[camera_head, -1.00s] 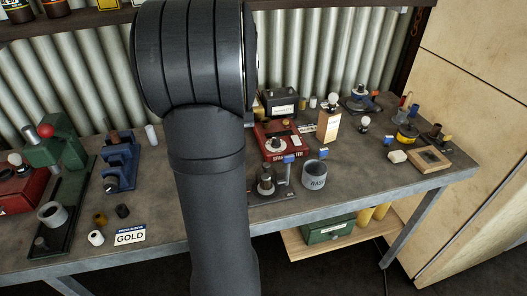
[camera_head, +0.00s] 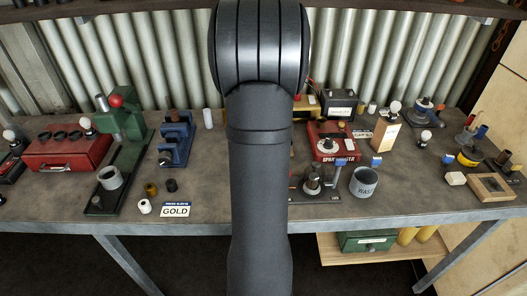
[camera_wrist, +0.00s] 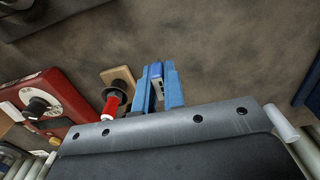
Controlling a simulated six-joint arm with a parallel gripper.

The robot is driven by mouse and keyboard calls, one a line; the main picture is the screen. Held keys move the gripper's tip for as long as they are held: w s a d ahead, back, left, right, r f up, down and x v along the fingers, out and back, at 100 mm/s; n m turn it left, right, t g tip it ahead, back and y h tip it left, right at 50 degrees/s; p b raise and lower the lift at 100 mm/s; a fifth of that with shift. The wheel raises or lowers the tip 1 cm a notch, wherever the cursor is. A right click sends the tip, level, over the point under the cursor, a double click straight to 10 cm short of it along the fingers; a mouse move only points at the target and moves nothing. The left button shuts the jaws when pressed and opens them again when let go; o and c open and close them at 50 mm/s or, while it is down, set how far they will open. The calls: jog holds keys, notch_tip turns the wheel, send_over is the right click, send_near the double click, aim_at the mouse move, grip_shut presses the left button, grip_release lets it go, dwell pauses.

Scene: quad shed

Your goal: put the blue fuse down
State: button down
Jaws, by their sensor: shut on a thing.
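My gripper (camera_wrist: 158,88) shows in the wrist view with its two blue fingers shut on the blue fuse (camera_wrist: 156,73). The fuse has a pale marked end and sits between the fingers. The bare worktop lies behind it; I cannot tell how high the fuse is above it. In the head view my own arm hides the gripper and the fuse.
A GOLD card (camera_head: 174,209), a grey WASTE cup (camera_head: 363,182), a red spark tester (camera_head: 333,143) and a blue fixture (camera_head: 176,140) stand on the bench (camera_head: 225,205). In the wrist view a red-handled thing (camera_wrist: 111,103) is close left of the fingers.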

jog(key=shift+f, duration=1.95)
jog(key=shift+f, duration=0.15)
jog(key=c, duration=1.5)
grip_release()
notch_tip(320, 180, up, 11)
jog(key=shift+r, duration=0.15)
jog(key=shift+o, duration=0.8)
jog(key=shift+r, duration=0.35)
jog(key=o, duration=0.4)
jog(key=shift+r, duration=0.2)
